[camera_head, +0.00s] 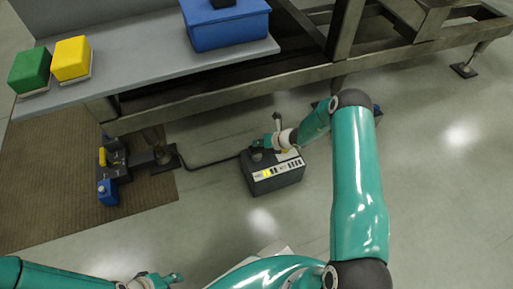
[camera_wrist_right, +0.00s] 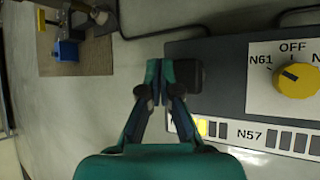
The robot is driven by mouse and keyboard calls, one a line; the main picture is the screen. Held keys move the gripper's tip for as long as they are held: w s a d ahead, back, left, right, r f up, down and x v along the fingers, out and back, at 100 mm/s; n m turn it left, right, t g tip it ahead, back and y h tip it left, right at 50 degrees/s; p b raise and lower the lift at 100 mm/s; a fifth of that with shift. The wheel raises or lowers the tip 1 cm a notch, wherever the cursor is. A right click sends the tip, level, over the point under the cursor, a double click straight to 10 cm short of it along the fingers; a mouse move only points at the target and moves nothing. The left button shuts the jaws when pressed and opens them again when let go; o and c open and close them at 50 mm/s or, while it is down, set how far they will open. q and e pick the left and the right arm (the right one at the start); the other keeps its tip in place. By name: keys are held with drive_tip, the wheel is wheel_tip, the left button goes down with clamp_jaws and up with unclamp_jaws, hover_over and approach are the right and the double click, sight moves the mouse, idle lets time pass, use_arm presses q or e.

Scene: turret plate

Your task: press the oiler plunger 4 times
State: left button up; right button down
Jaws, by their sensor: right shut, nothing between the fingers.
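A dark grey box (camera_head: 274,182) with a pale labelled panel stands on the floor; it also shows in the wrist view (camera_wrist_right: 222,103). My right gripper (camera_head: 262,145) is over that end of the box. In the wrist view its fingers (camera_wrist_right: 160,68) are shut and empty, overlapping the knob's left side; I cannot tell whether they touch it. A yellow dial (camera_wrist_right: 296,80) sits on the panel, with OFF and N61 marked around it. My left gripper (camera_head: 170,279) is at the bottom edge, its fingers too small to judge.
A dark cable (camera_head: 210,163) runs left from the box. A blue and yellow device (camera_head: 110,178) stands on a brown mat (camera_head: 45,180). A grey bench (camera_head: 130,50) above carries green, yellow and blue boxes. The floor right of my right arm is mostly clear.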

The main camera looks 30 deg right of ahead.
drive_tip(key=shift+f+b, duration=0.9)
drive_tip(key=shift+f, duration=0.25)
idle(0.7)
drive_tip(key=shift+r, duration=0.15)
drive_tip(key=shift+r+p, duration=1.05)
drive_tip(key=shift+r, duration=0.35)
drive_tip(key=shift+r+p, duration=1.8)
drive_tip(key=shift+r, duration=0.75)
drive_tip(key=shift+a, duration=0.1)
